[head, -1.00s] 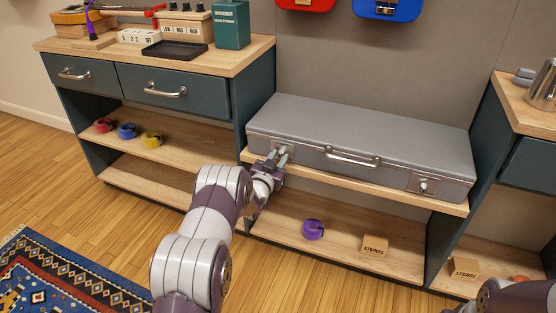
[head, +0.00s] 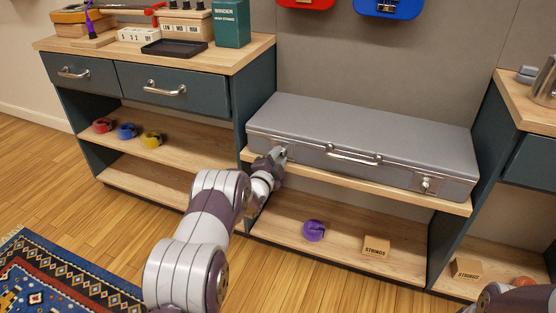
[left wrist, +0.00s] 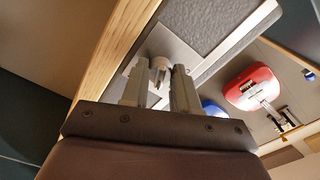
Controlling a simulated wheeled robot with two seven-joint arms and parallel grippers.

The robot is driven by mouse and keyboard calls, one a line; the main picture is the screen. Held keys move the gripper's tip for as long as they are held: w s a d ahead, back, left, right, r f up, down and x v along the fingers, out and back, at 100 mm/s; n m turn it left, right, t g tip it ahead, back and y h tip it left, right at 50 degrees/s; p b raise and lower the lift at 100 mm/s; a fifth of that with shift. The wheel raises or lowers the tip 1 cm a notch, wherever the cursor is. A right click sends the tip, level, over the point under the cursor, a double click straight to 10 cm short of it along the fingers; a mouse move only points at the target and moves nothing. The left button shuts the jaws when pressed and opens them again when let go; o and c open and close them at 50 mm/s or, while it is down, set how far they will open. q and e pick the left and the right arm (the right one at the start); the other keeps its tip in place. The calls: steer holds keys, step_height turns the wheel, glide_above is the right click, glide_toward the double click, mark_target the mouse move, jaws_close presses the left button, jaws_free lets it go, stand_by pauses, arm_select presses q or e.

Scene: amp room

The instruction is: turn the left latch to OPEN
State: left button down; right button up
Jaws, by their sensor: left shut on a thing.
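A grey case (head: 360,135) lies closed on the middle shelf in the head view, with a handle (head: 353,156) at its front. Its right latch (head: 426,184) shows on a metal plate. My left gripper (head: 279,154) is at the left latch, at the case's front left, and mostly hides it in the head view. In the left wrist view the fingers (left wrist: 162,84) are shut on the latch's knob (left wrist: 158,66), in front of its plate (left wrist: 172,45). The latch's labels cannot be read. My right gripper is outside the view; only part of that arm shows at bottom right.
The wooden shelf edge (head: 340,182) runs just below the case. A purple tape roll (head: 313,231) and a strings box (head: 376,247) lie on the lower shelf. A drawer cabinet (head: 150,90) stands to the left.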

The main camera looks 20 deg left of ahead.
arm_select(q)
steer(key=m+b, duration=0.1)
steer(key=m, duration=0.4)
steer(key=shift+f, duration=0.1)
steer(key=shift+m, duration=0.3)
stand_by(0.4)
steer(key=c, duration=0.9)
jaws_free()
steer(key=shift+o, duration=0.2)
steer(key=s+p, duration=0.4)
steer(key=s, duration=0.8)
steer(key=shift+s+p, duration=0.4)
